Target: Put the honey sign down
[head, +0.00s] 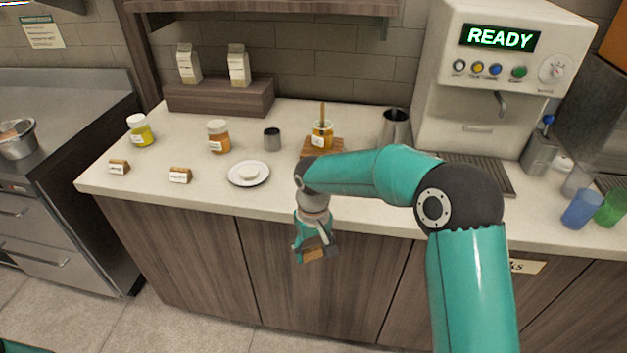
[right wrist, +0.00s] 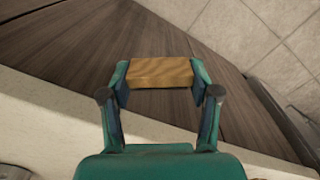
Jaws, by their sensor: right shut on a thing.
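My right gripper (head: 315,253) is shut on the honey sign (head: 314,254), a small wooden block. It holds the block in front of the counter's front edge, over the cabinet doors in the head view. In the right wrist view the block (right wrist: 160,72) is pinched between both fingers of the gripper (right wrist: 160,80), and its lettering does not show. A honey jar (head: 322,136) with a dipper stands on a wooden stand at the back of the counter (head: 225,130). My left gripper is not in view.
Two small wooden signs (head: 119,167) (head: 180,175) stand near the front edge at left. A coffee machine (head: 450,90) stands at right.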

